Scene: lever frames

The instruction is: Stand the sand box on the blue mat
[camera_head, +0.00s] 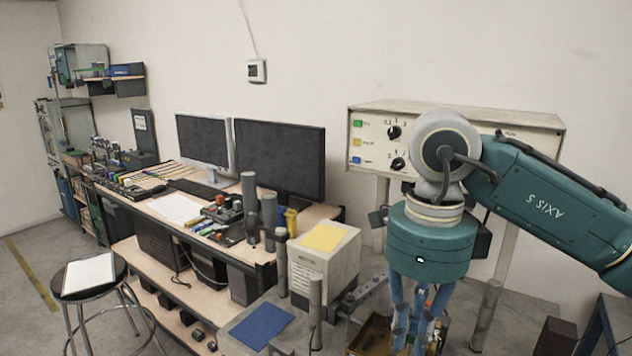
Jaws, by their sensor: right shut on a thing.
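The blue mat (262,326) lies flat on the grey surface at the bottom centre, and nothing stands on it. My right gripper (415,338) points down over an open brown crate (368,338), to the right of the mat. Its blue fingers are closed together on something, but what they hold is too small and too covered to name. I cannot pick out the sand box for certain. My left gripper is out of view.
A pale block (340,266) with a yellow mat (325,237) on top stands behind the blue mat. Grey posts (315,310) rise beside the blue mat. A control panel (372,140) is behind my right arm. A desk with monitors (279,155) is at left.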

